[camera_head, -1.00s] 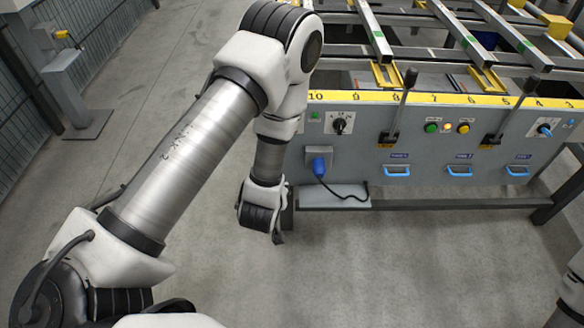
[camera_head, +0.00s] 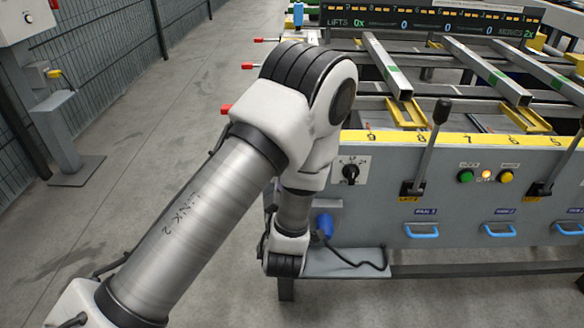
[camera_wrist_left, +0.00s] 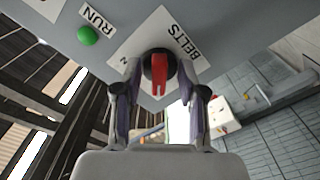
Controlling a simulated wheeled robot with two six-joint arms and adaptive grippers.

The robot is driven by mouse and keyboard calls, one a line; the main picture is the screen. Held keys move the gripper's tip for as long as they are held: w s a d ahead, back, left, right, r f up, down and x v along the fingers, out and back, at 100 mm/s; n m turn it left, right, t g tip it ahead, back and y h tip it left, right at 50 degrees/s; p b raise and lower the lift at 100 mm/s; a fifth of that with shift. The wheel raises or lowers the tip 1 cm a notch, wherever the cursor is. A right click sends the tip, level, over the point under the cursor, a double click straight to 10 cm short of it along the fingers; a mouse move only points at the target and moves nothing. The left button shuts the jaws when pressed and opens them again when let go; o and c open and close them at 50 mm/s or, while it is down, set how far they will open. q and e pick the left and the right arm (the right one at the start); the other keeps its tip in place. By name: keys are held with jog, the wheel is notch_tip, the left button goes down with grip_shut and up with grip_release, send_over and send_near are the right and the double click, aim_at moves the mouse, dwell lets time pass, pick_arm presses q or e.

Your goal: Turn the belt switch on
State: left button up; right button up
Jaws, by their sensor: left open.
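The belt switch (camera_wrist_left: 158,68) is a black round knob with a red handle on a white plate lettered BELTS, in the left wrist view. Its red handle points toward the bottom of that picture. My left gripper (camera_wrist_left: 160,95) is open, with one finger on each side of the knob. I cannot tell whether the fingers touch it. In the head view my left arm reaches down to the table's left end, and its fingertips are not clear there. A black knob on a white plate (camera_head: 351,171) shows on the front panel; I cannot tell whether it is the same switch. My right gripper is out of view.
A green button (camera_wrist_left: 88,36) marked RUN sits beside the plate. The grey front panel (camera_head: 455,215) carries black levers (camera_head: 431,145), blue handles (camera_head: 421,230) and lamps. A blue plug (camera_head: 324,226) with a cable is close to my left wrist.

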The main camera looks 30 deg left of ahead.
pick_arm(q)
jog(key=shift+r, duration=0.1)
grip_shut()
jog(key=shift+m, duration=0.3)
jog(key=shift+a+m+p, duration=0.15)
jog(key=shift+m+p, duration=3.2)
jog(key=shift+m, duration=5.35)
